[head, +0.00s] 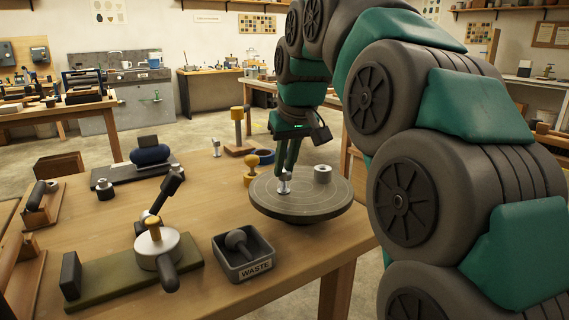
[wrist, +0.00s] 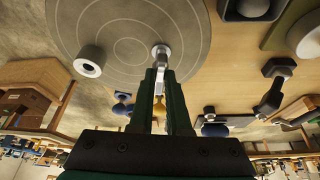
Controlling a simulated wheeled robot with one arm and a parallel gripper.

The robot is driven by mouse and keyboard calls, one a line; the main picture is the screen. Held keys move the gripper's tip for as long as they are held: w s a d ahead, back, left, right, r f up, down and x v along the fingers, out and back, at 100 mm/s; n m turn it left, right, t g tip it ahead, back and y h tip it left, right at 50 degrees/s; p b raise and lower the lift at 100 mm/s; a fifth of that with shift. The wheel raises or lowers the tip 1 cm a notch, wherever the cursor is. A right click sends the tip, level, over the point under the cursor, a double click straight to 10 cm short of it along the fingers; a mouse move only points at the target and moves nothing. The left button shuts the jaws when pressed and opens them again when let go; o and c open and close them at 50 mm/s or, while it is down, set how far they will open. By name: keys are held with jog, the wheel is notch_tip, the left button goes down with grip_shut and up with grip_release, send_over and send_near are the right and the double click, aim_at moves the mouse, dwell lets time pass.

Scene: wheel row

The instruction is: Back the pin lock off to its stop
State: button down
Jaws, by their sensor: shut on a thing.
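A small silver metal piece (head: 284,187), which I take to be the pin lock, stands on the grey round wheel head (head: 300,211) near its front left part. My gripper (head: 283,172) points down and is shut on its upper part. In the wrist view the fingertips (wrist: 161,70) close on the silver piece (wrist: 160,50), near the edge of the wheel head (wrist: 120,20). The fingers hide part of it, and I cannot tell how far it is turned.
A yellow knobbed post (head: 253,170) and a blue ring (head: 265,157) stand close behind. A waste bin (head: 243,258) and a green-based lever device (head: 135,270) are in front left.

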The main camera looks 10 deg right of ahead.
dwell(0.3)
jog(key=c, duration=0.9)
grip_release()
jog(key=shift+v, duration=3.95)
